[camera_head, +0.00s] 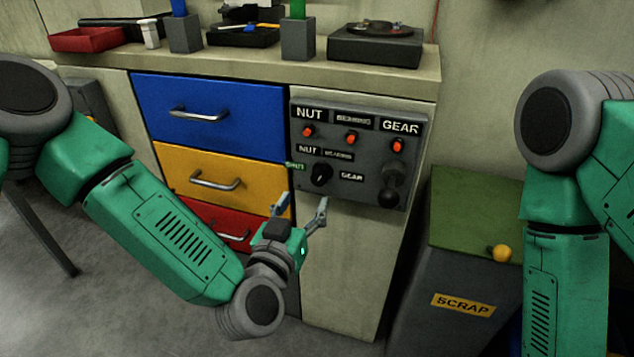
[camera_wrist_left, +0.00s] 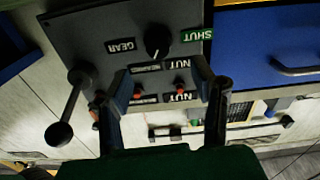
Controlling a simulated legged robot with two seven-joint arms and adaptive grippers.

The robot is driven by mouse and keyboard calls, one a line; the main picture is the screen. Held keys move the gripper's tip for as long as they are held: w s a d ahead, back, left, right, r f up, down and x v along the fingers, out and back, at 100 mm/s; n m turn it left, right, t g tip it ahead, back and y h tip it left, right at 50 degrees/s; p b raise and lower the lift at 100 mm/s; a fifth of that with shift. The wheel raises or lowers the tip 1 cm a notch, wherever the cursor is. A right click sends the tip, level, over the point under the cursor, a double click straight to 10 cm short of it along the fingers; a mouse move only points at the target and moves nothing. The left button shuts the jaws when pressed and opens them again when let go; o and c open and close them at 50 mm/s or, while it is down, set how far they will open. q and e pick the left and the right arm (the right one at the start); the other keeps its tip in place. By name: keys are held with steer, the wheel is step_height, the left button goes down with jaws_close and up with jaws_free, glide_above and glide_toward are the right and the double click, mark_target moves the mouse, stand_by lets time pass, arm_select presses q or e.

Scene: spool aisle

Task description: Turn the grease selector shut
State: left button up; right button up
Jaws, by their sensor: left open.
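The grease selector is a black knob (camera_head: 321,174) low on a dark grey panel (camera_head: 352,195), ringed by SHUT, NUT, BEARING and GEAR labels. The knob also shows in the left wrist view (camera_wrist_left: 157,40), where the picture is upside down. Its pale mark seems to face the NUT and BEARING side; I cannot tell exactly which label. The green SHUT label (camera_wrist_left: 197,34) is at its side. My left gripper (camera_head: 303,206) is open and empty, below and in front of the knob, apart from it. My right arm shows at the right edge, its gripper out of frame.
A lever with a black ball (camera_head: 388,198) hangs right of the knob. Red lights (camera_head: 351,139) line the panel above. Blue, yellow and red drawers with handles (camera_head: 216,182) are at left. A scrap bin (camera_head: 455,270) stands right of the cabinet.

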mark_target(318, 181)
arm_select(q)
steer(key=b+x, duration=0.2)
steer(key=x, duration=0.5)
steer(key=shift+w+d+f, duration=0.2)
steer(key=shift+w+d, duration=0.05)
steer(key=shift+w, duration=0.05)
steer(key=shift+w+r, duration=0.1)
steer(key=shift+w, duration=0.4)
steer(key=shift+d, duration=0.1)
steer(key=c, duration=1.1)
